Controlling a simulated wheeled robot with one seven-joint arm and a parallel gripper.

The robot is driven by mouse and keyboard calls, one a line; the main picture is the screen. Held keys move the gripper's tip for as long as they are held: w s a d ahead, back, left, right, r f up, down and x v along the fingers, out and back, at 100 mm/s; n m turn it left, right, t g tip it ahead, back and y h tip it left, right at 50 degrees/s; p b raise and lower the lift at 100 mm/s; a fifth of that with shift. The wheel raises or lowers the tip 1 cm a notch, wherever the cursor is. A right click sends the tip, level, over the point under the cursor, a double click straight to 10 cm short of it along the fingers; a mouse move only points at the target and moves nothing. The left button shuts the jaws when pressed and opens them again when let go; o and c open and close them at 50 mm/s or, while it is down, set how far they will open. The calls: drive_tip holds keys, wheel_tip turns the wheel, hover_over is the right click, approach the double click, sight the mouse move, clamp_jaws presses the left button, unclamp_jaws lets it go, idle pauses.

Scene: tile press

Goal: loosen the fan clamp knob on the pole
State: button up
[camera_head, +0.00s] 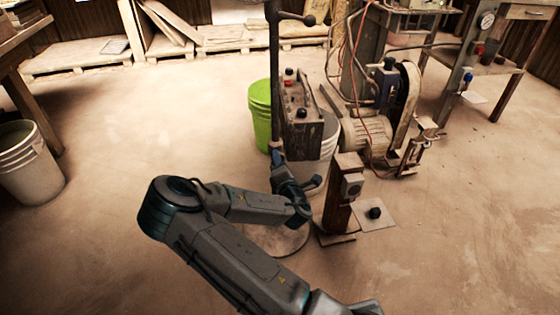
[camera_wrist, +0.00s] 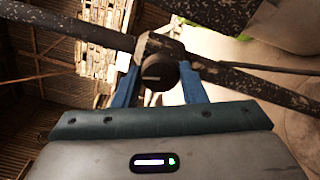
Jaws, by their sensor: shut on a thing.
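A dark speckled pole (camera_head: 274,75) stands upright in the head view, with a round base (camera_head: 290,240) behind my arm. In the wrist view the pole (camera_wrist: 70,27) crosses the top of the picture, with a worn clamp collar on it. A dark round clamp knob (camera_wrist: 158,71) faces my wrist camera. My gripper (camera_wrist: 160,80) has its two blue fingers on either side of this knob and is shut on it. In the head view my gripper (camera_head: 281,172) is at the lower part of the pole, and the knob there is hidden.
A green bucket (camera_head: 260,108) stands close behind the pole. A control box (camera_head: 302,125) is just right of it, and a wooden post with a switch (camera_head: 351,186) stands further right. A white bucket (camera_head: 28,165) is at far left.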

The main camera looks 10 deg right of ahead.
drive_tip(key=shift+n, duration=1.6)
drive_tip(key=o, duration=1)
drive_tip(key=s+p, duration=0.3)
drive_tip(key=s, duration=1.1)
drive_tip(key=shift+p, duration=0.3)
